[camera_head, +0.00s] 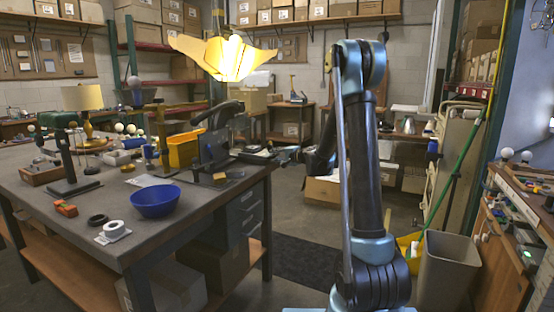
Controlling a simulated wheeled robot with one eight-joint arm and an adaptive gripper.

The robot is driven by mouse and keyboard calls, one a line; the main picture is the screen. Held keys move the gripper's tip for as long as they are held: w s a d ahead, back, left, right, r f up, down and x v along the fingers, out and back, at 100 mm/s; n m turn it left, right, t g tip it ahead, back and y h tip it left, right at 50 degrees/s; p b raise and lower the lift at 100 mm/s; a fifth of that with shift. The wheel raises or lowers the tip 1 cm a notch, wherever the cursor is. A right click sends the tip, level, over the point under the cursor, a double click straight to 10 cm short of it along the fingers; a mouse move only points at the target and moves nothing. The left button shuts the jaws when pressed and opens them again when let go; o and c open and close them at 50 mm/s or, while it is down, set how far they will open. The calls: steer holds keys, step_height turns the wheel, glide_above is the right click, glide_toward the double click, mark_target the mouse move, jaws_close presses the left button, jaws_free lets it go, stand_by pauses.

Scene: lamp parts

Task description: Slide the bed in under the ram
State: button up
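A green and black press-like stand (65,155) is upright at the left of the workbench, with a flat dark base. A dark machine with a raised lever (214,145) stands near the bench's right end, beside a yellow bin. I cannot tell for sure which of them carries the ram, and I cannot make out a separate bed. My arm rises at the centre right and bends down towards the bench. My gripper (286,156) appears small and dark by the bench's right edge, partly behind my arm. Its fingers are too unclear to read, and I see nothing held.
A lit petal-shaped lamp (225,58) hangs above. A grey bin (447,270) stands at right. Floor beside the bench is open.

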steer(key=v, duration=1.2)
steer(key=shift+f, duration=0.15)
steer(key=shift+c, duration=0.2)
steer(key=c, duration=0.4)
steer(key=shift+w+d+f, duration=0.1)
steer(key=shift+w, duration=0.05)
jaws_close()
steer(key=d+f+m+g+y, duration=0.3)
steer(key=d+f+m+y, duration=0.45)
steer(key=m, duration=0.75)
steer(key=r+x, duration=0.1)
steer(key=x, duration=1.3)
steer(key=shift+a, duration=0.3)
